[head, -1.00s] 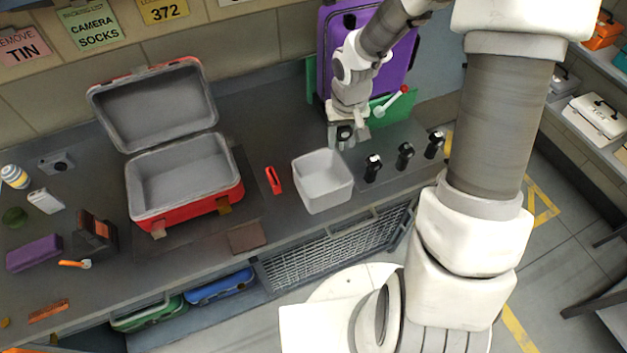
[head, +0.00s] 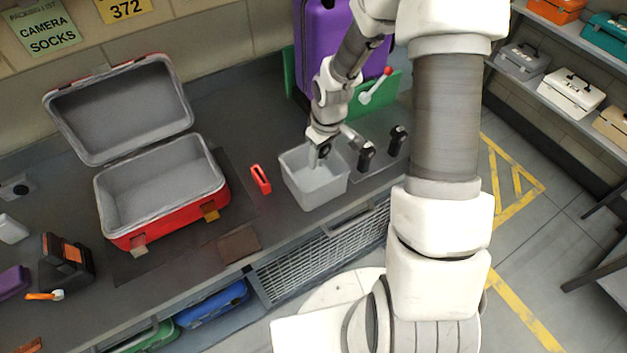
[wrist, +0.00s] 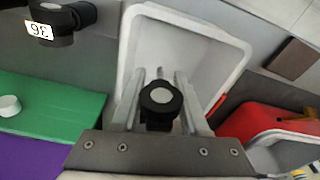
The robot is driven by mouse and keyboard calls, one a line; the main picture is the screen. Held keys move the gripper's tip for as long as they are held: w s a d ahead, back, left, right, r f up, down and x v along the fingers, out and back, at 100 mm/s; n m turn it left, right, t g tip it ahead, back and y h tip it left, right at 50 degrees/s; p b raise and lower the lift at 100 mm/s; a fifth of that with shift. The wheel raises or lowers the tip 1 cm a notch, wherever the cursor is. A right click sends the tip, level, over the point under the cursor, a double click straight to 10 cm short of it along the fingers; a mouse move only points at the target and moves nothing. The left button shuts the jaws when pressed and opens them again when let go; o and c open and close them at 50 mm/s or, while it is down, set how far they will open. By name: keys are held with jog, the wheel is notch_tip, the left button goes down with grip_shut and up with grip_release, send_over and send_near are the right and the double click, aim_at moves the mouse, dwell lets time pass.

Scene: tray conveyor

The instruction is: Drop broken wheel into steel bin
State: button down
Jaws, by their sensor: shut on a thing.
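The broken wheel (wrist: 160,96), a black round piece with a grey centre, is held between the fingers of my gripper (wrist: 158,78) in the wrist view. The bin (wrist: 208,52), a pale grey open box, lies behind and below it there. In the head view the bin (head: 318,190) stands on the bench. My gripper (head: 321,152) is over its back part, pointing down. The wheel is small and partly hidden by my gripper in the head view. I see nothing lying in the visible part of the bin.
Black wheel-like pieces (head: 366,157) stand right of the bin; one with a white tag (wrist: 60,20) shows in the wrist view. A red tool (head: 261,179) and open red case (head: 205,200) are to the left. A purple suitcase (head: 317,50) and green board (head: 375,98) stand behind.

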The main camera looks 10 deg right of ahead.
aim_at(320, 165)
jog(key=shift+f+b, duration=1.1)
jog(key=shift+f, duration=0.85)
jog(key=shift+r, duration=0.1)
jog(key=shift+c, duration=1.7)
grip_release()
notch_tip(320, 165, up, 17)
jog(key=s+d+p, duration=0.1)
jog(key=p, duration=0.1)
jog(key=shift+s+r, duration=0.15)
jog(key=shift+s, duration=0.25)
